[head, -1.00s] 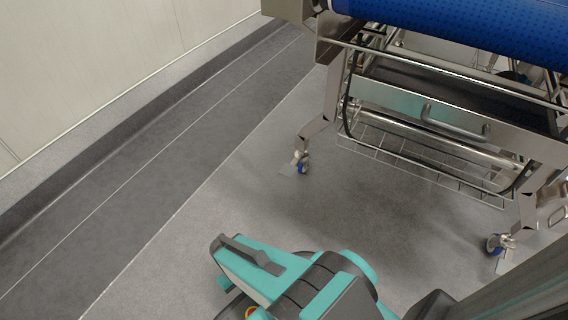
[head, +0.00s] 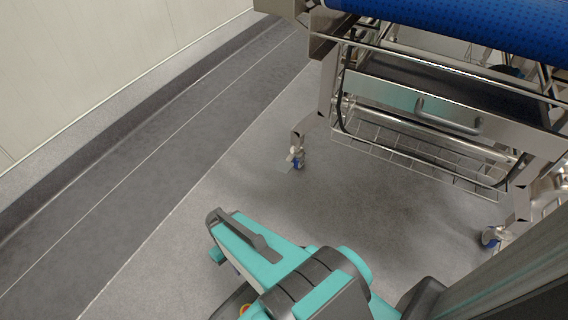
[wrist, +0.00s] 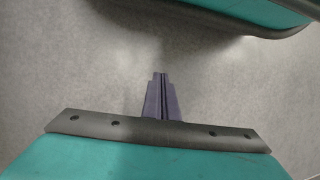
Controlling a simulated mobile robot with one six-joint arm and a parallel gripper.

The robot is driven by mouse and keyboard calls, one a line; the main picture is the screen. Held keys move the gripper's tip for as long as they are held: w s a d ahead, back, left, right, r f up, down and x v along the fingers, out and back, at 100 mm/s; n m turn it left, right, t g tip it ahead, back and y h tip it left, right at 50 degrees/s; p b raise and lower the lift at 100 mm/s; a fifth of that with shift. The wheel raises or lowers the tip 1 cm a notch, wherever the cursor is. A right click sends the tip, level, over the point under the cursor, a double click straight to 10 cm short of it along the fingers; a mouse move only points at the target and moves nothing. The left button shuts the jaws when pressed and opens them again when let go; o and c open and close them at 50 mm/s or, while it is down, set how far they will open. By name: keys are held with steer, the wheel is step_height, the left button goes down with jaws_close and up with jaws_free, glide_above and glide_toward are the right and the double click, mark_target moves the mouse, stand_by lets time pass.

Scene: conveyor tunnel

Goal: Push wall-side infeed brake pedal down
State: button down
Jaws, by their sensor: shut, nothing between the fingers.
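My gripper (wrist: 161,76) shows in the wrist view as two dark fingers, shut and empty, over bare grey floor. The pedal is not in the wrist view. In the head view my teal arm is in front of the conveyor, and the fingers cannot be made out.
The conveyor (head: 450,25) has a blue belt, a steel frame and a low wire basket (head: 400,155). A second caster (head: 490,237) stands at the right. A pale wall (head: 80,60) runs along the left, with a dark floor strip (head: 130,170) beside it. Floor between arm and left caster is clear.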

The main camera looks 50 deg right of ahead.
steer(key=w+d+r+t, duration=0.2)
steer(key=w+d+r, duration=0.2)
steer(key=w+d, duration=0.45)
step_height(320, 180, up, 20)
steer(key=n+t, duration=0.2)
steer(key=t, duration=0.3)
glide_above(282, 167)
steer(key=s+d, duration=0.1)
steer(key=s, duration=0.3)
steer(key=shift+w+r+p, duration=0.2)
steer(key=shift+p, duration=0.1)
steer(key=shift+f, duration=0.1)
steer(key=b+x, duration=0.1)
steer(key=x, duration=0.3)
steer(key=b+x, duration=0.2)
steer(key=x, duration=0.2)
steer(key=s+b+x, duration=0.1)
steer(key=b+x, duration=0.1)
steer(key=x, duration=0.2)
steer(key=shift+w+d+f, duration=0.1)
steer(key=shift+f, duration=0.45)
steer(key=shift+f+b, duration=0.45)
steer(key=shift+f, duration=0.05)
